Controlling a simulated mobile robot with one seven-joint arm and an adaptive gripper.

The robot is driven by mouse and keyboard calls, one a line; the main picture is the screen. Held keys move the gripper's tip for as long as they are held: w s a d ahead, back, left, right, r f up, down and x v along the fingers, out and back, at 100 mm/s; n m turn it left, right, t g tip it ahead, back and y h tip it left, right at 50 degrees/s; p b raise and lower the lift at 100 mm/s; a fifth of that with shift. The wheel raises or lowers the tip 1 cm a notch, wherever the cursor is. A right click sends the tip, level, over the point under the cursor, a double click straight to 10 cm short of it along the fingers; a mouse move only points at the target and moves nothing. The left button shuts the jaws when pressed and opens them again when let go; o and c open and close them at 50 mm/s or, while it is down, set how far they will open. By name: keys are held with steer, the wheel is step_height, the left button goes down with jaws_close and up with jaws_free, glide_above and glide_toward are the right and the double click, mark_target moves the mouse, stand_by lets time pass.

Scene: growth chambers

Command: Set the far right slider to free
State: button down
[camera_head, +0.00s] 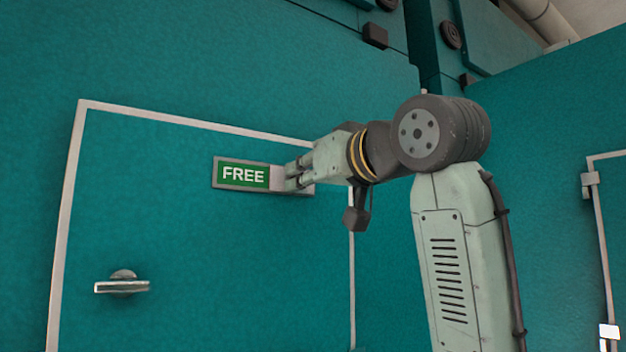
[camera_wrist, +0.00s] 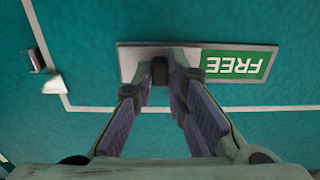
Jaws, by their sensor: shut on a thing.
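The sign plate (camera_head: 216,174) is on a teal chamber door, with a green field reading FREE (camera_head: 243,176) showing at its left. The pale slider (camera_head: 278,179) covers the plate's right part. My gripper (camera_head: 293,175) reaches it from the right. In the wrist view the plate appears upside down: the green FREE field (camera_wrist: 238,65) is at right and the slider (camera_wrist: 131,62) is at left. There my gripper (camera_wrist: 160,76) is shut on the slider's small dark knob, mostly hidden between the fingertips. No other word shows on the plate.
A door handle (camera_head: 122,284) sticks out at lower left, below the plate. A pale frame strip (camera_head: 68,215) borders the door. Another teal chamber with a hinge (camera_head: 590,179) stands at right. A dark block (camera_head: 375,35) juts out above my arm.

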steer(key=shift+w+d+r, duration=0.1)
steer(key=shift+d, duration=0.05)
steer(key=c, duration=1.6)
jaws_free()
steer(key=shift+d, duration=0.1)
steer(key=v, duration=1.2)
